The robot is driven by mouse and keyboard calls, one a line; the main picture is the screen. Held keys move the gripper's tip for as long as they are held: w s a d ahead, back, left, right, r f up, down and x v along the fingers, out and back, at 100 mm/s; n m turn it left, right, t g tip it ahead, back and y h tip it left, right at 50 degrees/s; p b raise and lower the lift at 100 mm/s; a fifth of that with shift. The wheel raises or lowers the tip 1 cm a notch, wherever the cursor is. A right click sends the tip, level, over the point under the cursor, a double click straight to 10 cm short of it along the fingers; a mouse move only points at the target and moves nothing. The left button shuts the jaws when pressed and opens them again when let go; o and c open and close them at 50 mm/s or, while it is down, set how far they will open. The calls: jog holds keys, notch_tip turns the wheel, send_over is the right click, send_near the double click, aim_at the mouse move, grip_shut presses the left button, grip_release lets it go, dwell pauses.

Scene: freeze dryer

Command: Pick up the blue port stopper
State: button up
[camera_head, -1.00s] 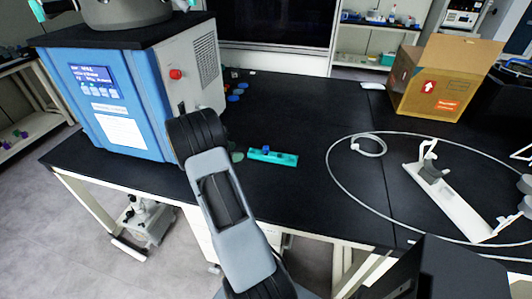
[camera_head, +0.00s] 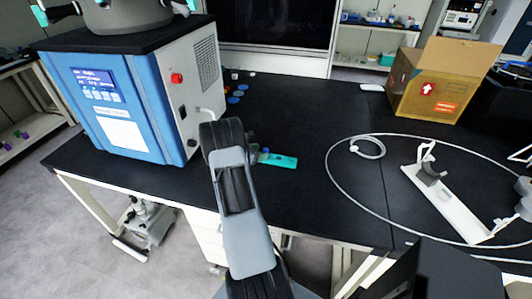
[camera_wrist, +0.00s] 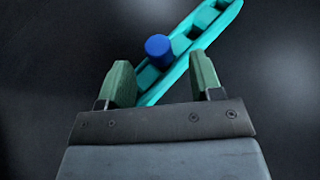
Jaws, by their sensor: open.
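The blue port stopper (camera_wrist: 158,48) is a short blue cylinder standing in a teal holder (camera_wrist: 218,18) on the black bench. In the wrist view my gripper (camera_wrist: 162,75) is open and empty, its two green fingers pointing toward the holder. The stopper lies just beyond the fingertips, about midway between them. In the head view the teal holder (camera_head: 280,160) shows to the right of my arm, and the small blue stopper (camera_head: 266,150) shows at its left end. My arm hides the gripper and part of the holder there.
The blue and white freeze dryer (camera_head: 125,100) stands on the left. Several small coloured parts (camera_head: 236,92) lie behind my arm. A cardboard box (camera_head: 440,85), a looped white hose (camera_head: 328,165) and a white stand (camera_head: 445,205) are on the right. The bench between is clear.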

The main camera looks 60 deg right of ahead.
jog(key=shift+x, duration=1.3)
grip_shut()
